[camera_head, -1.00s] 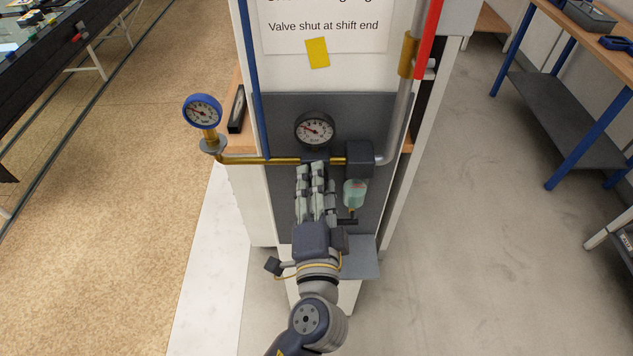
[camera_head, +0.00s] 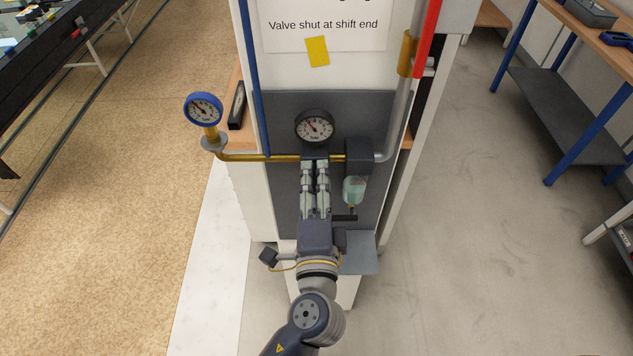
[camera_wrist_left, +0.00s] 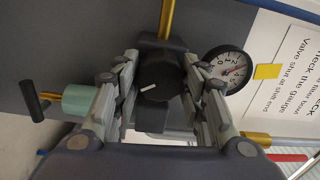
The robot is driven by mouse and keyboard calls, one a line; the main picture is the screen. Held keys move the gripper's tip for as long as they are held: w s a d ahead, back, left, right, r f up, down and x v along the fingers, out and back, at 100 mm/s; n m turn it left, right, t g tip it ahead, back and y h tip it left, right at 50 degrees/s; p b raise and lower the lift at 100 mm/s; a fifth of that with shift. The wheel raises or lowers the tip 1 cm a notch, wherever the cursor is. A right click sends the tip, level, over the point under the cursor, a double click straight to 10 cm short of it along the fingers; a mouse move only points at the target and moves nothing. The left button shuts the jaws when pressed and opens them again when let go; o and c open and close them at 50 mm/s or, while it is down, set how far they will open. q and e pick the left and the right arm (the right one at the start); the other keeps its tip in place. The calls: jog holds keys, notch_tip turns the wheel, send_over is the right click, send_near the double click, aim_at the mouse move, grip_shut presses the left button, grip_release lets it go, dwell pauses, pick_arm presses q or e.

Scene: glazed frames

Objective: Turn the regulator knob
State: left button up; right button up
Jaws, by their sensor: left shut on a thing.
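The regulator knob (camera_wrist_left: 158,80) is black and round with a white pointer line, and it shows in the left wrist view. My left gripper (camera_wrist_left: 158,85) has its grey fingers on both sides of the knob and is shut on it. In the head view the left gripper (camera_head: 314,166) reaches up to the regulator on the brass pipe (camera_head: 245,157), and its fingers hide the knob. A black-rimmed gauge (camera_head: 314,127) sits just above the fingers, and it shows in the wrist view too (camera_wrist_left: 226,70). My right gripper is not in view.
A filter bowl (camera_head: 354,190) with a dark handle below hangs close to the right of the fingers. A blue-rimmed gauge (camera_head: 203,109) stands on the pipe's left end. A grey shelf (camera_head: 360,256) juts out beside my wrist.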

pick_arm(q)
jog(key=o, duration=1.1)
jog(key=shift+w+r, duration=0.15)
jog(key=shift+r, duration=0.05)
jog(key=shift+c, duration=0.2)
jog(key=shift+w+f, duration=0.1)
jog(key=s, duration=1.2)
jog(key=shift+f, duration=0.2)
